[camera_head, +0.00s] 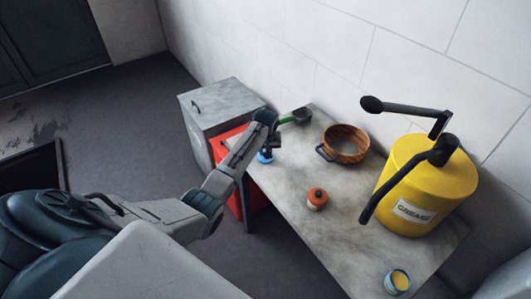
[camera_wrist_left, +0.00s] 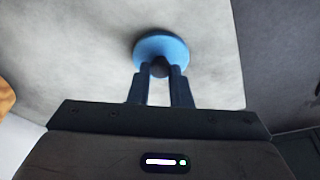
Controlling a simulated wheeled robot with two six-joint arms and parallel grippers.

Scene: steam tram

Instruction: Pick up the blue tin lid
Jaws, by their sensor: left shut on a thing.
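The blue tin lid (camera_head: 265,157) is at the left edge of the grey table, partly hidden by my left gripper (camera_head: 269,142). In the left wrist view the lid (camera_wrist_left: 160,44) is a round blue disc with a dark knob (camera_wrist_left: 160,68). The fingers of my left gripper (camera_wrist_left: 160,74) are shut on this knob. I cannot tell whether the lid touches the table top. An open blue tin (camera_head: 397,281) with yellow contents stands at the table's near right corner. My right gripper is not in view.
On the table (camera_head: 285,187) are an orange-topped jar (camera_head: 317,199), a wooden bowl-like pan (camera_head: 346,144), a green-handled scoop (camera_head: 296,117) and a yellow grease drum (camera_head: 418,185) with black handles. A red box (camera_head: 226,148) and grey metal bin (camera_head: 216,110) stand left of it.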

